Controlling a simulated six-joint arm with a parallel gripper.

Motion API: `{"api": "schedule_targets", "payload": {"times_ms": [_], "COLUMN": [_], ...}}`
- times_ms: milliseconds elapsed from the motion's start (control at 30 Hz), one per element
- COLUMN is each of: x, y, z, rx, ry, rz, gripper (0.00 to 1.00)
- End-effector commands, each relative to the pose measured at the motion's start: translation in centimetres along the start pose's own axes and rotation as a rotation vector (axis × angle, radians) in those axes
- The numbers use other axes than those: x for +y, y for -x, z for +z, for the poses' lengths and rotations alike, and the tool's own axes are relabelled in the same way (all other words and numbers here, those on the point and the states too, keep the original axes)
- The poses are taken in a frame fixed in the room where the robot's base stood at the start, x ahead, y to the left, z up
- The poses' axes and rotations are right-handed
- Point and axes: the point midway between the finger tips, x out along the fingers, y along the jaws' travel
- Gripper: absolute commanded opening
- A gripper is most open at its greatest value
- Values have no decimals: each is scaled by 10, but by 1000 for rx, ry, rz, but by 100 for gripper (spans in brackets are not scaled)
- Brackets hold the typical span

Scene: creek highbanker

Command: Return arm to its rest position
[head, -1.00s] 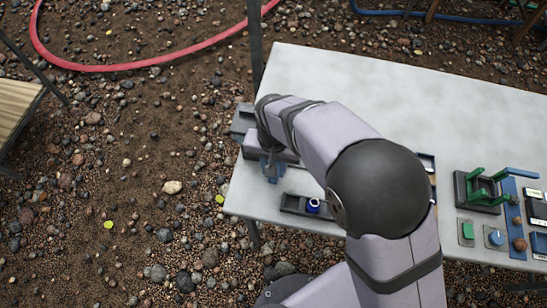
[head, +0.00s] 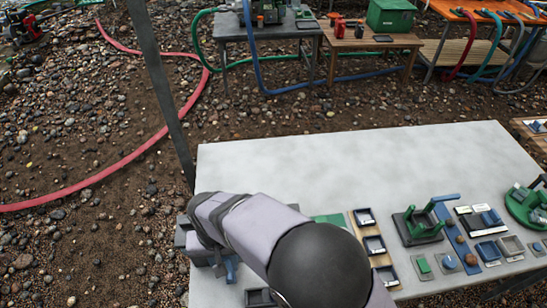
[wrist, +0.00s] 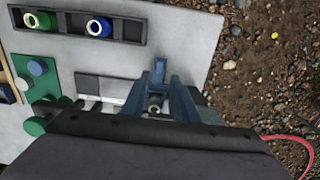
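My gripper (head: 230,268) is at the near left corner of the pale table (head: 345,168), low in the head view, partly hidden by my arm. In the wrist view my gripper (wrist: 160,88) shows blue fingers over or beside the table's edge. A gap shows between their bases, but the tips overlap a blue part, so I cannot tell whether they are open. I see nothing clearly held.
A dark tray (wrist: 80,22) holds a green ring and a blue ring. Small trays (head: 374,244), a green stand (head: 418,225) and several small blocks line the table's near side. A dark post (head: 160,85) stands beyond the left corner. The table's far part is clear.

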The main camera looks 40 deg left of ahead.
Motion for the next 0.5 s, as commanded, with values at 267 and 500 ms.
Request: {"api": "schedule_targets", "payload": {"times_ms": [267,500], "x": [-1,40], "y": [0,-36], "z": [-2,57], "rx": [9,-123], "ry": [158,421], "rz": [-5,53], "gripper": [27,27]}}
